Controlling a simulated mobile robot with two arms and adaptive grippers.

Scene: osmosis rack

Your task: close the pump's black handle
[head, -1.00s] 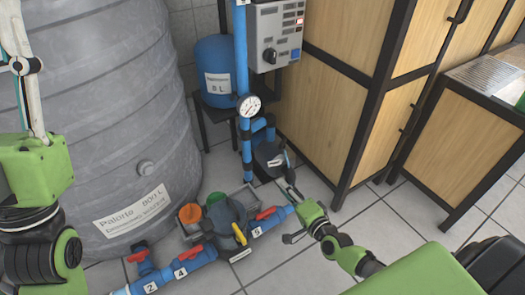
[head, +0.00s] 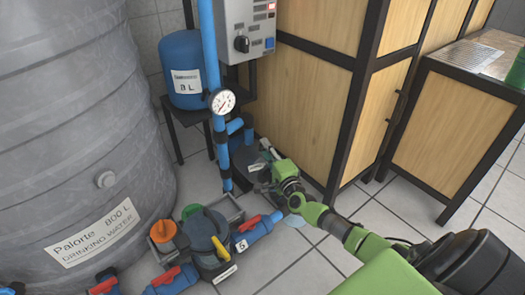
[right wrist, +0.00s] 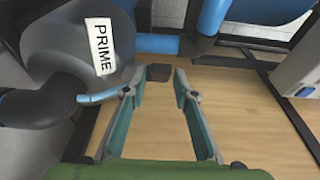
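The dark pump (head: 240,158) stands at the foot of the blue vertical pipe, partly hidden behind my right gripper (head: 265,162). In the right wrist view the pump (right wrist: 60,45) fills the upper left and carries a white PRIME label (right wrist: 100,45). A small black block (right wrist: 159,72), which looks like the handle, shows between and just beyond my right fingertips (right wrist: 155,80). The fingers are spread apart with nothing visibly clamped. A light blue bar (right wrist: 98,97) shows beside the left-hand finger; contact is unclear. My left gripper is out of view.
A grey tank (head: 75,120) stands at left. A pressure gauge (head: 222,101) sits on the vertical blue pipe (head: 208,55). Red-handled valves (head: 166,275) and a grey filter unit (head: 208,240) lie in front. The wooden cabinet (head: 310,100) is close on the right.

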